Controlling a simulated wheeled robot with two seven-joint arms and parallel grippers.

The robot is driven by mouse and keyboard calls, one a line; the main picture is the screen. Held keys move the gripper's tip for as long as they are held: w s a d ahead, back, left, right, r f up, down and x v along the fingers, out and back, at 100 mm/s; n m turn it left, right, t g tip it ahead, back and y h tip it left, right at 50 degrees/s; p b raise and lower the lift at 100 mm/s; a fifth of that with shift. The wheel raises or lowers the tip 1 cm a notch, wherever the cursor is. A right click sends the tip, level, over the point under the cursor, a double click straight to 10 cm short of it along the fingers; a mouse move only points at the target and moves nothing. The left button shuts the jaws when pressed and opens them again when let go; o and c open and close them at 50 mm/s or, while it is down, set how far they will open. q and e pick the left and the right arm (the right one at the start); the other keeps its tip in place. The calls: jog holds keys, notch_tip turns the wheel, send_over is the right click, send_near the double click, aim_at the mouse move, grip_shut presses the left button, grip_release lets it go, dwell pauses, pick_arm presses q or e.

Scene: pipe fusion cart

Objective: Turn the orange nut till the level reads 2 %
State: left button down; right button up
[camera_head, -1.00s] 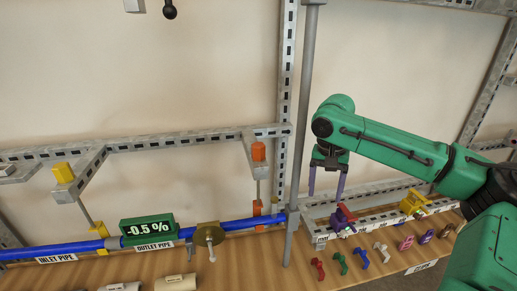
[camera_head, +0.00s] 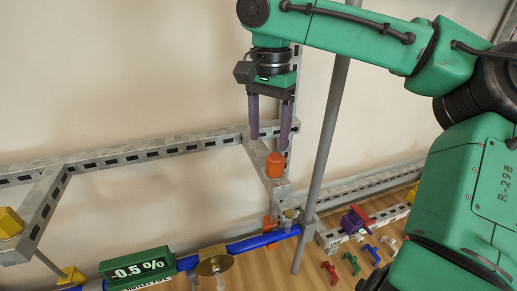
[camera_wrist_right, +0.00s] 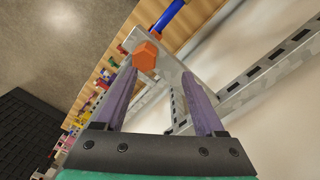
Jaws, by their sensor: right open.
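The orange nut (camera_head: 275,165) sits on top of a metal bracket (camera_head: 268,180) that sticks out from the rail. The green display (camera_head: 138,268) on the blue pipe reads -0.5 %. My right gripper (camera_head: 270,143) is open and empty, its purple fingers pointing down just above and behind the nut, apart from it. In the right wrist view the nut (camera_wrist_right: 145,57) shows beyond the fingertips, nearer the left finger (camera_wrist_right: 118,98). My left gripper is out of view.
A yellow nut (camera_head: 9,222) sits on another bracket at the left. An upright grey pole (camera_head: 325,150) stands right of the nut, close under my right arm. The blue pipe (camera_head: 245,245) runs below. Several small coloured valve handles (camera_head: 352,262) lie on the wooden table.

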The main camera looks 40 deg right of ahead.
aim_at(277, 156)
jog(key=s+f, duration=0.3)
jog(key=s, duration=0.1)
jog(key=shift+s+f+p, duration=0.15)
jog(key=shift+f+p, duration=0.25)
jog(key=shift+w+a+f, duration=0.1)
jog(key=shift+w+f, duration=0.65)
jog(key=shift+f, duration=0.05)
jog(key=shift+w+f, duration=0.2)
jog(key=shift+w, duration=0.35)
jog(key=shift+s, duration=0.15)
jog(key=c, duration=0.5)
jog(key=shift+s+r, duration=0.15)
jog(key=shift+s, duration=0.15)
jog(key=c, duration=0.5)
pick_arm(q)
jog(key=shift+s+r, duration=0.25)
jog(key=shift+s, duration=0.8)
jog(key=shift+s+r, duration=0.2)
jog(key=shift+s, duration=0.8)
pick_arm(e)
grip_shut()
